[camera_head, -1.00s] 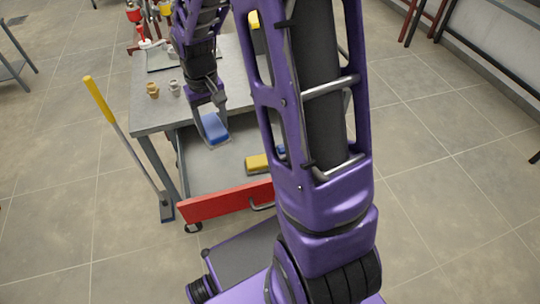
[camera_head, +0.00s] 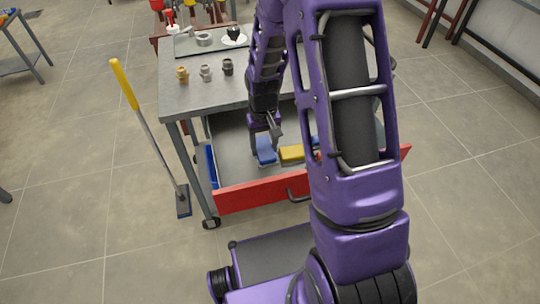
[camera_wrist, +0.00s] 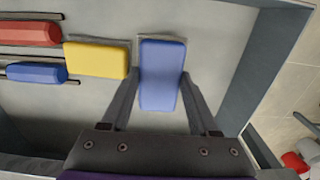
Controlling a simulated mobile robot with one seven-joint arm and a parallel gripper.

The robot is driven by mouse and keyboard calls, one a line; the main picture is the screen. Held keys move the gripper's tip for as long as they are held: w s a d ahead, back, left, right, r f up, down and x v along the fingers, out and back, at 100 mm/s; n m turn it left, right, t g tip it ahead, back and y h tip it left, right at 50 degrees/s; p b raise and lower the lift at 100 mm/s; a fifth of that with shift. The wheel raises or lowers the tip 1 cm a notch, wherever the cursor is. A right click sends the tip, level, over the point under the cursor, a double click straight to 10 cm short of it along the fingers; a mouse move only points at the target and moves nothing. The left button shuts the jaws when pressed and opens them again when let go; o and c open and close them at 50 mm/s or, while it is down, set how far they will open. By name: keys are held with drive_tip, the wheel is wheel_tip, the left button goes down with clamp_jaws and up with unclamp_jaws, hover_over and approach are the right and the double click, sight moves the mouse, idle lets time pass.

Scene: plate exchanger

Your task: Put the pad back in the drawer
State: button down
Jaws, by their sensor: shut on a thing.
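The blue pad (camera_wrist: 161,75) is between the fingers of my gripper (camera_wrist: 158,100), which is shut on it, in the wrist view. In the head view the blue pad (camera_head: 266,152) and my gripper (camera_head: 266,135) are inside the open drawer, whose red front (camera_head: 255,193) faces me. The pad lies just beside a yellow pad (camera_wrist: 96,60), with a small gap between them. A dark outline shows around the pad's far end. I cannot tell whether the pad touches the drawer floor (camera_wrist: 110,112).
A red piece (camera_wrist: 28,33) and another blue piece (camera_wrist: 36,73) lie left of the yellow pad. The drawer wall (camera_wrist: 262,60) stands close on the right. Several fittings (camera_head: 205,72) stand on the table above. A yellow-handled tool (camera_head: 124,85) leans at the table's left.

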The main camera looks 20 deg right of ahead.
sight(265, 156)
drive_tip(key=shift+f, duration=2.2)
drive_tip(key=shift+b, duration=0.3)
drive_tip(key=shift+f, duration=0.25)
drive_tip(key=shift+c, duration=0.7)
unclamp_jaws()
drive_tip(key=shift+r, duration=0.1)
wheel_tip(265, 156, up, 12)
drive_tip(key=shift+r+p, duration=0.2)
drive_tip(key=shift+p, duration=0.65)
drive_tip(key=shift+w, duration=0.1)
